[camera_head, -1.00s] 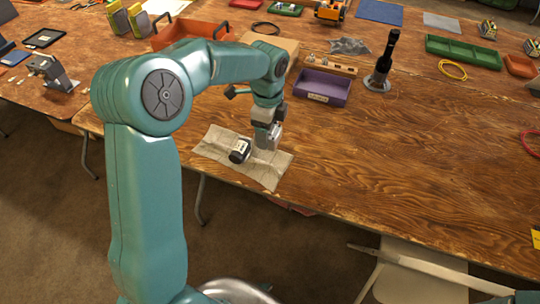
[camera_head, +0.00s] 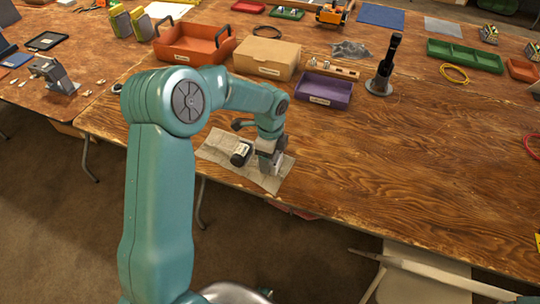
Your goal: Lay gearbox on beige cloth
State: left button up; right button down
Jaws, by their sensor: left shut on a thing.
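The beige cloth (camera_head: 219,148) lies near the front edge of the wooden table. The gearbox (camera_head: 241,153), black with a pale label on its end, is over the cloth. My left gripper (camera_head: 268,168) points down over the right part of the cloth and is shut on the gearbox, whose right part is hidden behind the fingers. Whether the gearbox touches the cloth is hard to tell. My right gripper is not in view.
A purple tray (camera_head: 323,90), a cardboard box (camera_head: 267,58) and an orange-red tray (camera_head: 193,42) stand behind the cloth. A dark upright tool on a round base (camera_head: 380,86) stands to the right. The table's front right is clear.

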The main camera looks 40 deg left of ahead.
pick_arm(q)
jog(key=shift+f+b, duration=0.3)
jog(key=shift+f, duration=0.25)
jog(key=o, duration=1.5)
jog(key=shift+c, duration=0.2)
jog(key=shift+r, duration=0.15)
notch_tip(320, 180, up, 13)
jog(key=shift+p, duration=0.9)
